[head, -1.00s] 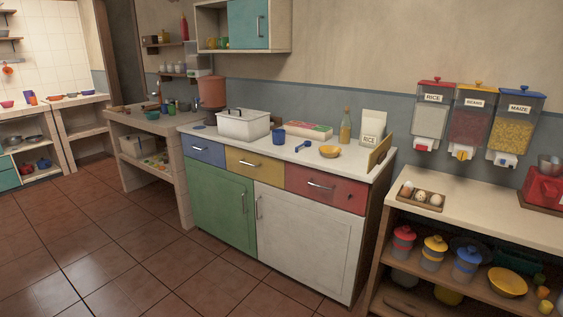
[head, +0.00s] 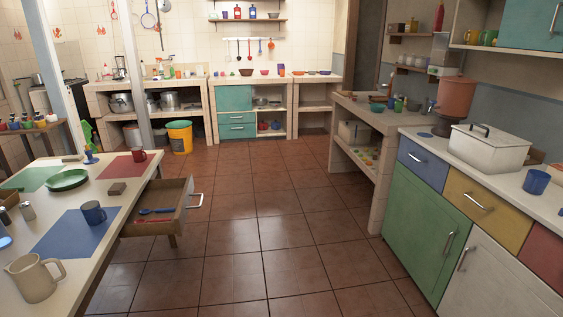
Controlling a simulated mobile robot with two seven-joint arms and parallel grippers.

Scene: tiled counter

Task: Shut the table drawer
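The table drawer (head: 175,209) is wooden and stands pulled out from the right side of the dining table (head: 114,198) at the left of the head view. Its silver bar handle (head: 195,200) faces right, toward the open floor. A blue utensil (head: 157,211) and a red utensil (head: 152,221) lie inside the drawer. Neither of my grippers is in view.
The table holds a beige pitcher (head: 36,279), a blue mug (head: 94,212), a green plate (head: 67,180) and a red mug (head: 138,154). Tiled floor (head: 252,217) is clear between the table and the green-doored cabinet (head: 424,215). A yellow bucket (head: 180,138) stands further back.

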